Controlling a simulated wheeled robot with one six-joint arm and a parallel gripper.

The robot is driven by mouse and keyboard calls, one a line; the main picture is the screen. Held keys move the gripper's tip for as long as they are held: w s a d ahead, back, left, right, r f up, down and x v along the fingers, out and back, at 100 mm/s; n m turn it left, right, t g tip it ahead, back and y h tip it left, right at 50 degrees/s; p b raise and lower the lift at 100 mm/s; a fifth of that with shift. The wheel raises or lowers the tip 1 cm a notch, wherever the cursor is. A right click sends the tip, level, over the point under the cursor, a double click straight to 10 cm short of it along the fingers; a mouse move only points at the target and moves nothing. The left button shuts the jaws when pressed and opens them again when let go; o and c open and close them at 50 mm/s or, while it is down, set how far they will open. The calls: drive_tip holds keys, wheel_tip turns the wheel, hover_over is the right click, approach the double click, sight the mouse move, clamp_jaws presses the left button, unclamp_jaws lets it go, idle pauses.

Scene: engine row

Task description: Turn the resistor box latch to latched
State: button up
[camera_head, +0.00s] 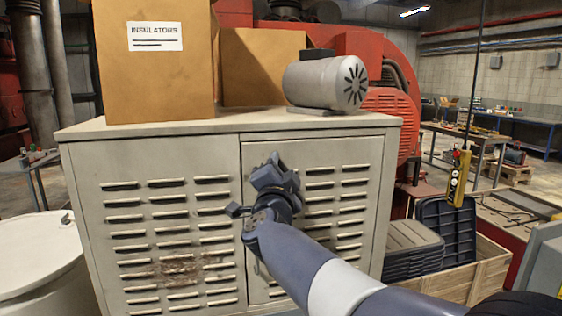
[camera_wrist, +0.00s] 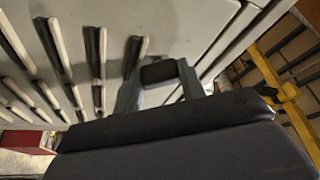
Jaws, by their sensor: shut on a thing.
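The resistor box (camera_head: 315,150) is a pale grey louvred cabinet with two doors. My gripper (camera_head: 275,168) is in front of the upper left part of its right-hand door, near the seam between the doors. In the wrist view the grey fingers are shut on a small dark block, the latch (camera_wrist: 158,73), against the louvred door. In the head view my gripper and wrist hide the latch, so I cannot tell its exact angle.
A cardboard box labelled INSULATORS (camera_head: 155,75), a second carton (camera_head: 262,65) and a grey motor (camera_head: 326,80) stand on the cabinet. A white drum (camera_head: 35,260) is at left. Dark bins (camera_head: 445,235), a wooden crate (camera_head: 470,280) and a hanging yellow pendant (camera_head: 459,178) are at right.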

drive_tip(key=m+p, duration=0.1)
drive_tip(key=m+g+p, duration=0.1)
drive_tip(key=m, duration=0.1)
drive_tip(key=m+p, duration=0.1)
drive_tip(key=shift+a+r+m+g+h, duration=0.1)
drive_tip(key=shift+r+m+g+h, duration=0.2)
drive_tip(key=shift+r+m, duration=0.1)
drive_tip(key=shift+f+m+g+p, duration=0.15)
drive_tip(key=shift+m+g+p, duration=0.45)
drive_tip(key=shift+m+p, duration=0.65)
drive_tip(key=shift+f, duration=0.1)
drive_tip(key=o, duration=1)
drive_tip(key=shift+s, duration=0.1)
drive_tip(key=s+a+b, duration=0.2)
drive_tip(key=s, duration=0.8)
drive_tip(key=shift+s+b, duration=0.25)
drive_tip(key=shift+b, duration=0.05)
drive_tip(key=shift+w, duration=0.1)
